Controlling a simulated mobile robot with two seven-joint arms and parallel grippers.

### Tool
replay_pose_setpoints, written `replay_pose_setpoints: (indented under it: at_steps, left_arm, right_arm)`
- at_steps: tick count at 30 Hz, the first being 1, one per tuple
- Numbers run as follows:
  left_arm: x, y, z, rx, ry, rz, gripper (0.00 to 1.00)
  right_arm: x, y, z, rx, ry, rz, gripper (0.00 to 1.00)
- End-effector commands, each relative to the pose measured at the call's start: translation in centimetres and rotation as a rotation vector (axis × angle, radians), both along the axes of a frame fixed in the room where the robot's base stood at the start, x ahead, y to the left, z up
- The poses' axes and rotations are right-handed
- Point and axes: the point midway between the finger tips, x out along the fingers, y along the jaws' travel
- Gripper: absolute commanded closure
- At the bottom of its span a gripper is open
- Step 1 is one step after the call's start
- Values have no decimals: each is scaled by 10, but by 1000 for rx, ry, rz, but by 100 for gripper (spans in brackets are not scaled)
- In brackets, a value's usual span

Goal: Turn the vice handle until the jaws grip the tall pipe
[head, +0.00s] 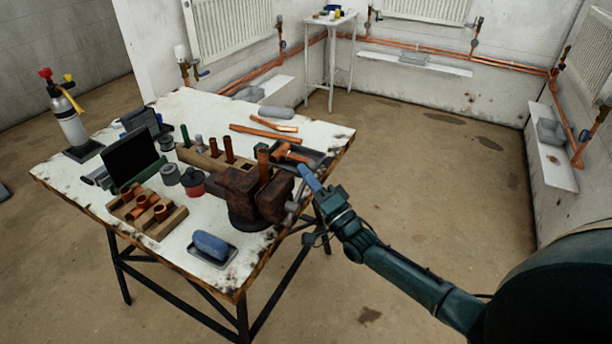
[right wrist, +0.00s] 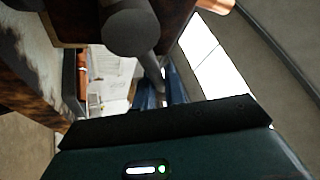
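The rusty brown vice (head: 238,189) is mounted at the right edge of the white workbench. The tall copper pipe (head: 264,166) stands upright between its jaws; whether they touch it is unclear. The grey vice handle (head: 293,208) is on the vice's right side. In the right wrist view the handle (right wrist: 153,68) is a bar running from a round grey end towards my blue fingertips. My right gripper (head: 310,178) is at the handle. Its fingers (right wrist: 163,92) lie on either side of the bar's far end; whether they clamp it is unclear. My left gripper is out of view.
The workbench (head: 300,118) also holds a wooden block with pipes (head: 205,160), a wooden rack with copper fittings (head: 150,212), a red-and-grey can (head: 193,183) and a blue cloth on a tray (head: 210,244). The floor right of the bench is clear.

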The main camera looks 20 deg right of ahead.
Motion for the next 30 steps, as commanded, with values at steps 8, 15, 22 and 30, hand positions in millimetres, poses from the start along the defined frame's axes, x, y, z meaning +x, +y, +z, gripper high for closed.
replay_pose_setpoints:
  at_steps: [8, 15, 22, 30]
  left_arm:
    - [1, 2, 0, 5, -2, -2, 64]
    - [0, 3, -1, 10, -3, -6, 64]
    - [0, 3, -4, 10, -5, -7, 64]
    - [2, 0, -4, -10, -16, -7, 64]
  right_arm:
    - [-1, -5, -2, -2, 2, -7, 67]
    - [-2, -3, -2, -1, 3, -4, 67]
    - [-25, -9, -15, -3, 7, -3, 67]
    - [-78, -25, -41, -4, 6, -6, 67]
